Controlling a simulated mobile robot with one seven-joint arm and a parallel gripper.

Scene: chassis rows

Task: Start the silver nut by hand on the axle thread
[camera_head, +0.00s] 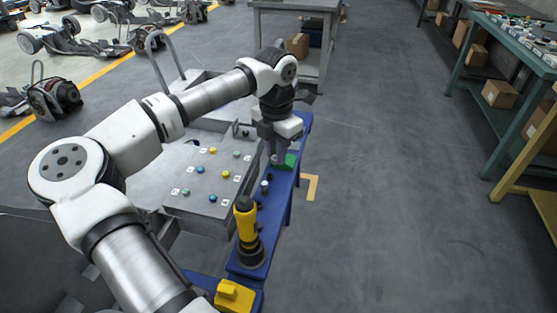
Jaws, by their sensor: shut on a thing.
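My gripper (277,156) hangs from the arm at the far end of a narrow blue bench (272,221). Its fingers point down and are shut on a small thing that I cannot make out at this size. A green block (290,161) lies on the bench right beside the fingertips. I cannot tell whether they touch it. I cannot pick out the silver nut or the axle thread; the gripper and wrist cover part of that area.
A yellow-and-black tool (246,225) stands upright on the bench, with small pieces near it. A yellow block (234,294) sits at the near end. Left is a grey panel (190,207) with coloured knobs.

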